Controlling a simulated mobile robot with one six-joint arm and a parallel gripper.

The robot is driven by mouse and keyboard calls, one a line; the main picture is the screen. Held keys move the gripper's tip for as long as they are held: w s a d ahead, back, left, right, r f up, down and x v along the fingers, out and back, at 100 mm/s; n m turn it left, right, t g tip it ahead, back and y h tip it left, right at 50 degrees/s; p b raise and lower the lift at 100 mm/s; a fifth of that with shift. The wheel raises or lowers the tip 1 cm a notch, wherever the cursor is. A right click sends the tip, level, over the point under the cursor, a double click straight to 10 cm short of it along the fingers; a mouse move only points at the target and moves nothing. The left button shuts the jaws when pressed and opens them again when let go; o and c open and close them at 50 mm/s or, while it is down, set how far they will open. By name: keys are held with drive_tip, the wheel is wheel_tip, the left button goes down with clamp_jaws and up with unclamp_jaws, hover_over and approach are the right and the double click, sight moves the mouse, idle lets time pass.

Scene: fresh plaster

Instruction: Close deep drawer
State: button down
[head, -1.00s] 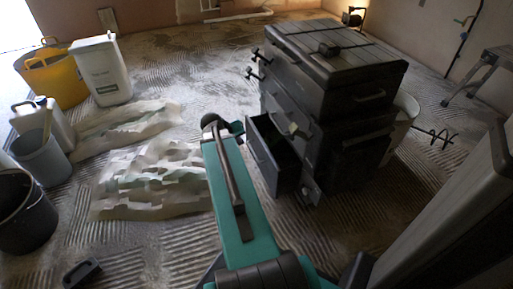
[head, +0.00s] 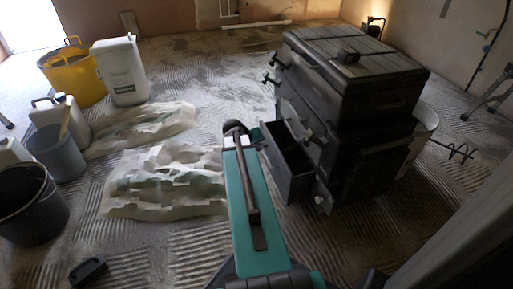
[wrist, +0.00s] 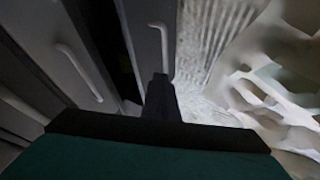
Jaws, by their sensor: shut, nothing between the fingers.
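A dark grey tool chest (head: 352,75) stands right of centre in the head view. Its deep drawer (head: 290,175) is pulled out low on the left side, and its dark inside shows from above. In the wrist view, the drawer front (wrist: 145,35) carries a pale bent handle, with a dark gap between it and the chest face. My gripper (wrist: 160,95) is shut and empty, close to the drawer front near the handle's lower end. I cannot tell whether it touches.
A crumpled sheet (head: 165,180) lies on the ridged floor to the left. Several buckets and containers, including a yellow tub (head: 75,75) and a black bucket (head: 32,200), stand further left. A pale bucket (head: 425,125) is behind the chest. A black handled object (head: 88,270) lies at front left.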

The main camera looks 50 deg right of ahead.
sight(273, 150)
drive_tip(key=shift+s+d+f+b, duration=0.35)
drive_tip(key=shift+d+f+b, duration=0.35)
drive_tip(key=shift+d, duration=0.4)
drive_tip(key=shift+s+d+f+b, duration=0.4)
drive_tip(key=shift+d+f+b, duration=0.3)
drive_tip(key=shift+d, duration=0.35)
drive_tip(key=shift+s+d+f+b, duration=0.35)
drive_tip(key=shift+d+f+b, duration=0.35)
drive_tip(key=shift+d, duration=0.4)
